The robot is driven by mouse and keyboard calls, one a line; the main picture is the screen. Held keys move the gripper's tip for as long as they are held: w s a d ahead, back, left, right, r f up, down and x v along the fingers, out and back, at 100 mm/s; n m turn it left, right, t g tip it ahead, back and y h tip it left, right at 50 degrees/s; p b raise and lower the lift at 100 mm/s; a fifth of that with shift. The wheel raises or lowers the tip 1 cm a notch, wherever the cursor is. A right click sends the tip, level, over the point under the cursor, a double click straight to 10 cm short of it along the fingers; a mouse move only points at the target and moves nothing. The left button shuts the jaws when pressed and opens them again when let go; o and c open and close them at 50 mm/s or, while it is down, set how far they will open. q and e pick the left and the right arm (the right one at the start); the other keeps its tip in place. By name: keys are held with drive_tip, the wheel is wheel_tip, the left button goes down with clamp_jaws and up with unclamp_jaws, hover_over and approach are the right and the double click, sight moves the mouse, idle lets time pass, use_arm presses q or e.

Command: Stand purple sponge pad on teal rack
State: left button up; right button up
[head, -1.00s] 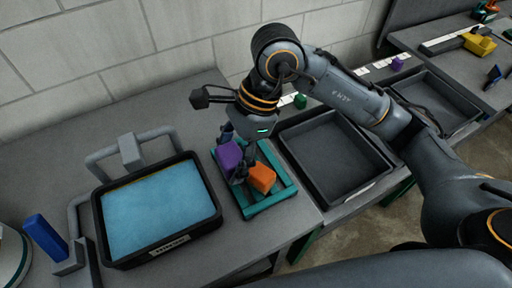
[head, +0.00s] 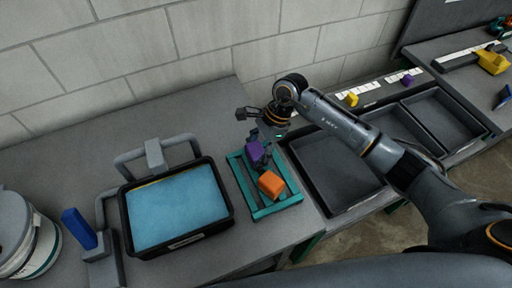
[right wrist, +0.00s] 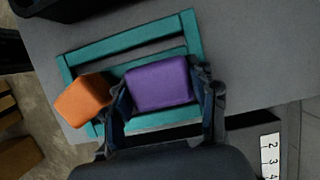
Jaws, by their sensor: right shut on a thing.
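The purple sponge pad (head: 256,152) is at the back part of the teal rack (head: 262,212). In the right wrist view the purple sponge pad (right wrist: 160,84) sits between the two fingers of my right gripper (right wrist: 165,95), which is shut on it. Bars of the teal rack (right wrist: 125,41) show around and under the pad; I cannot tell whether it touches them. An orange block (head: 271,184) stands tilted on the rack, beside the pad; it also shows in the right wrist view (right wrist: 84,100). My left gripper is not in view.
A black tub with blue liquid (head: 178,208) stands left of the rack. Empty dark trays (head: 335,172) lie to the right, with a number strip and a yellow block (head: 352,99) behind. A blue block (head: 79,228) and a white bucket (head: 30,240) are at far left.

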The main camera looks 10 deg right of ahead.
drive_tip(key=shift+f, duration=0.15)
drive_tip(key=shift+f, duration=0.1)
drive_tip(key=shift+f+b, duration=0.15)
drive_tip(key=shift+b, duration=0.2)
drive_tip(key=o, duration=1)
